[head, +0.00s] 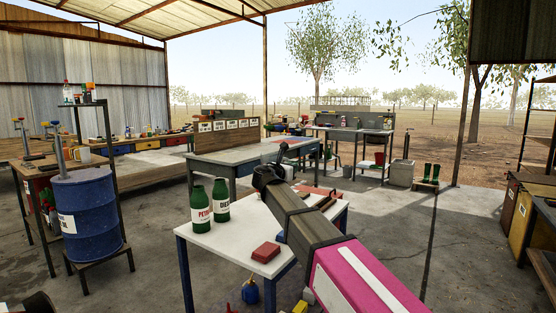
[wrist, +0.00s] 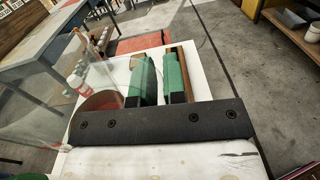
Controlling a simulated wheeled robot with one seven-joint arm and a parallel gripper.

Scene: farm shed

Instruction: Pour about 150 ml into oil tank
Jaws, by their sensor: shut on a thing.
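In the wrist view my gripper (wrist: 160,78) has its two green-padded fingers close together. A clear, see-through vessel (wrist: 45,120) fills the left of that view beside the fingers, and a brown-red round surface (wrist: 100,104) shows within it. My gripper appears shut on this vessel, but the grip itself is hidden. In the head view my gripper (head: 268,176) is over the far part of the white table (head: 222,238), and the vessel cannot be made out there. I cannot single out the oil tank; a blue drum (head: 88,212) with a partly legible label stands at the left.
Two green bottles (head: 200,207), labelled for petrol and diesel, stand on the white table left of my arm. A red block (head: 266,252) lies near its front edge. A grey workbench (head: 235,155) stands behind. Concrete floor is open between the drum and the white table.

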